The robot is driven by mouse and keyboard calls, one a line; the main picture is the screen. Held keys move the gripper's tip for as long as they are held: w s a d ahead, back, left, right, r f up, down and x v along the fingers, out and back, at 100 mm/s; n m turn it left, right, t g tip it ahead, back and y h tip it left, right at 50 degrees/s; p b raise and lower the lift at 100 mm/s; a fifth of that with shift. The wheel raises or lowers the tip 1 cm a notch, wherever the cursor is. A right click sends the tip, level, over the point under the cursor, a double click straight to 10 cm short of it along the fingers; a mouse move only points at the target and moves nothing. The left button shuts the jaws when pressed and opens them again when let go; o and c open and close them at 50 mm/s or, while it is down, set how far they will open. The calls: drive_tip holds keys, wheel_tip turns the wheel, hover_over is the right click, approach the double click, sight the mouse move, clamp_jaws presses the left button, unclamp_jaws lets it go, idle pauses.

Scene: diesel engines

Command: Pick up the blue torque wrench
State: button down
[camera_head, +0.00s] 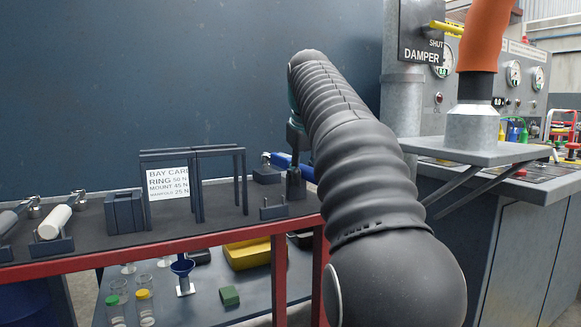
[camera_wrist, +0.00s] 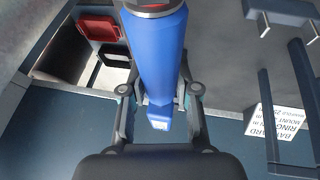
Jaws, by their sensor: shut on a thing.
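The blue torque wrench (camera_wrist: 155,50) runs between the fingers of my gripper (camera_wrist: 158,95) in the wrist view, its handle pointing down the picture. My gripper is shut on it. In the head view the wrench's blue handle (camera_head: 303,172) shows beside my gripper (camera_head: 295,160), partly hidden by my arm. Its silver head (camera_head: 266,158) lies to the left, close above a dark support block (camera_head: 266,175). I cannot tell whether the wrench touches that block.
On the red-edged bench (camera_head: 150,246) stand a dark frame with a white torque card (camera_head: 171,181), a dark block (camera_head: 123,212) and a white-handled tool (camera_head: 54,222) in a cradle. Jars and a yellow case (camera_head: 248,254) sit on the shelf below. A damper post (camera_head: 402,100) stands right.

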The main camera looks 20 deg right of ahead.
wheel_tip(320, 180, up, 10)
drive_tip(key=p, duration=0.5)
drive_tip(key=shift+r+p, duration=0.1)
drive_tip(key=shift+p, duration=0.25)
idle(0.9)
